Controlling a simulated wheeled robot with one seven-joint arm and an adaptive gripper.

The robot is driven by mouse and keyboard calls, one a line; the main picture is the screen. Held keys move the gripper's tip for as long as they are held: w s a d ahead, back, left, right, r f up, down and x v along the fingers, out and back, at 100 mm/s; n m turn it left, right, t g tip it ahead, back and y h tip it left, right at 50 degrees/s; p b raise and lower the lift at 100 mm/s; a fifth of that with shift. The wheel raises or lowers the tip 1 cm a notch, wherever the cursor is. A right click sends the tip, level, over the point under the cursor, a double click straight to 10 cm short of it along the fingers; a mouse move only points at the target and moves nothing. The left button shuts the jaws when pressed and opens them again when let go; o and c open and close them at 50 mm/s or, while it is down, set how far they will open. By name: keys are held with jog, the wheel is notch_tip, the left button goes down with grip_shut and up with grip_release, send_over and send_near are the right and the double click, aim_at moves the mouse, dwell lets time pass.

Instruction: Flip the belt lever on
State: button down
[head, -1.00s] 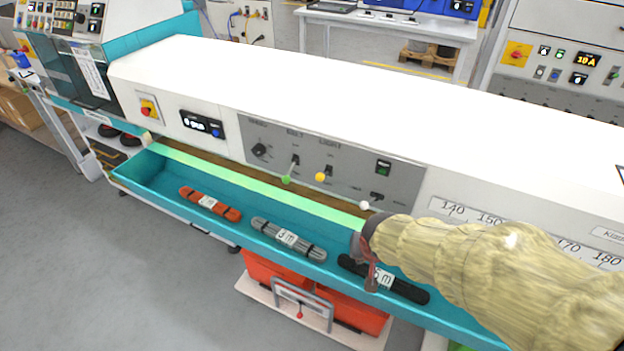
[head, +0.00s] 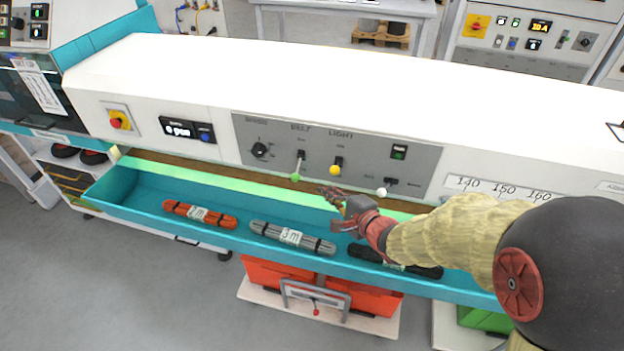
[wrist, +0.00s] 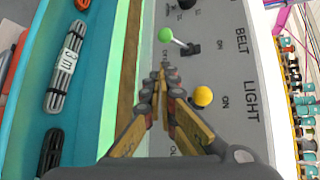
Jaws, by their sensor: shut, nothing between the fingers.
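The belt lever (head: 297,169) has a green knob and stands under the word BELT on the grey control panel (head: 245,133). Its knob points down and outward, away from the ON mark above it. In the wrist view the green knob (wrist: 166,35) is just beyond my fingertips, with its stem running right to the slot. My gripper (head: 325,190) is shut and empty, a little right of and below the green knob in the head view. In the wrist view my gripper (wrist: 159,75) appears apart from the lever.
The light lever with a yellow knob (head: 335,170) is close by on the right; a white-knobbed lever (head: 381,192) is farther right. A teal trough (head: 120,195) below holds orange, grey (head: 291,237) and black cable bundles. A rotary knob (head: 259,150) is left of the belt lever.

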aim_at(298, 168)
jog(key=shift+a+r+m, duration=0.1)
jog(key=shift+m, duration=0.4)
jog(key=b+x, duration=0.4)
jog(key=x, duration=0.6)
jog(key=shift+r+p, duration=0.3)
jog(key=shift+p, duration=0.3)
jog(key=shift+s+r+m+g+p, duration=0.25)
jog(key=shift+g+p, duration=0.25)
jog(key=shift+p, duration=1.8)
jog(key=shift+a+r+p, duration=0.1)
jog(key=shift+r+p, duration=0.1)
jog(key=shift+p, duration=0.95)
jog(key=r+p, duration=0.1)
jog(key=p, duration=0.5)
jog(key=r+m+g+p, duration=0.1)
jog(key=p, duration=0.4)
jog(key=shift+s+a+r+p, duration=0.15)
jog(key=shift+s+r+p, duration=0.1)
jog(key=shift+s+p, duration=0.15)
